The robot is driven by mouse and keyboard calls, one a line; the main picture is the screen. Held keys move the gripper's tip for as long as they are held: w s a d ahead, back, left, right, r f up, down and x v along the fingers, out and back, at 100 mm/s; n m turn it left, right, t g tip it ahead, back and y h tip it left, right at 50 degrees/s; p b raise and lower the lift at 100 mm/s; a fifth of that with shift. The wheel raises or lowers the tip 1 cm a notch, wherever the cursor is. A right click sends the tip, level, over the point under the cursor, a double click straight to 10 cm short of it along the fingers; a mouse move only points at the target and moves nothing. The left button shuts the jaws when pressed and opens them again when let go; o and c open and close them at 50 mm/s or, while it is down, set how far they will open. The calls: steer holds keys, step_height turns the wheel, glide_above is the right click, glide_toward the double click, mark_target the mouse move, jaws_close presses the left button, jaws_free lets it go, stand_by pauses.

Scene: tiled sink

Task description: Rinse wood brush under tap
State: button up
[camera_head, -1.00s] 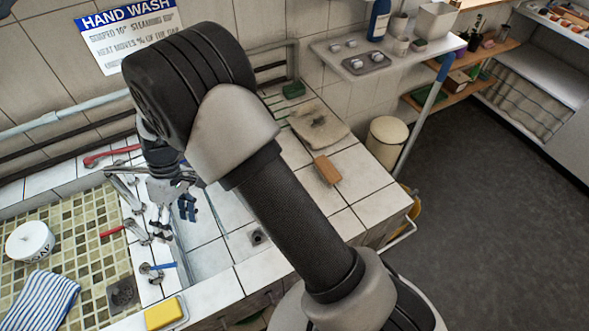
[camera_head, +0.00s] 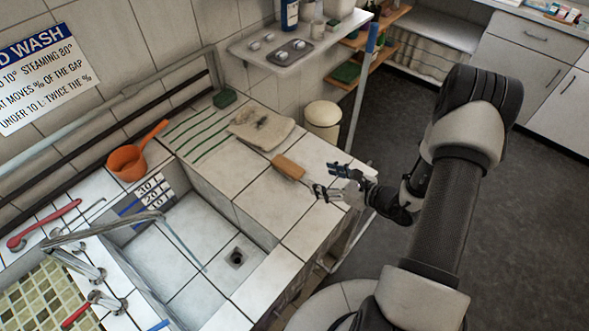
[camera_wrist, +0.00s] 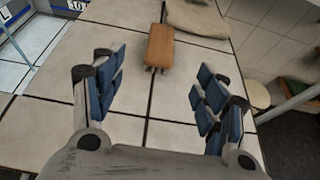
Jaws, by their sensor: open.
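The wood brush (camera_head: 288,167) lies on the white tiled counter right of the sink. In the wrist view the brush (camera_wrist: 160,47) is ahead of my gripper, between the lines of its fingers but beyond the tips. My gripper (camera_head: 329,180) is open and empty, just right of the brush in the head view and apart from it. Its blue-padded fingers are spread in the wrist view (camera_wrist: 160,84). The metal tap (camera_head: 105,226) reaches over the left side of the tiled basin (camera_head: 205,235), which has a drain.
An orange scoop (camera_head: 135,155) stands at the basin's back edge. A folded cloth (camera_head: 262,130) and green sponge (camera_head: 224,98) lie behind the brush. A shelf (camera_head: 300,42) overhangs the back. A cream bin (camera_head: 322,118) stands beyond the counter. The counter around the brush is clear.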

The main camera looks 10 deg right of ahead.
steer(key=b, duration=0.2)
glide_toward(289, 166)
steer(key=x, duration=0.4)
steer(key=shift+s+a+r, duration=0.1)
steer(key=shift+s+a, duration=0.05)
steer(key=shift+a, duration=0.1)
steer(key=b+x, duration=0.1)
steer(key=x, duration=0.4)
steer(key=shift+d, duration=0.2)
steer(key=c, duration=1.3)
step_height(289, 166, up, 20)
steer(key=p, duration=0.5)
steer(key=s+n+g+y, duration=0.1)
steer(key=s, duration=0.3)
steer(key=s+n+g+y+b, duration=0.1)
steer(key=s, duration=0.2)
steer(key=s+f+n+g+y, duration=0.1)
steer(key=s+n, duration=0.1)
steer(key=s, duration=0.2)
steer(key=shift+s+a, duration=0.3)
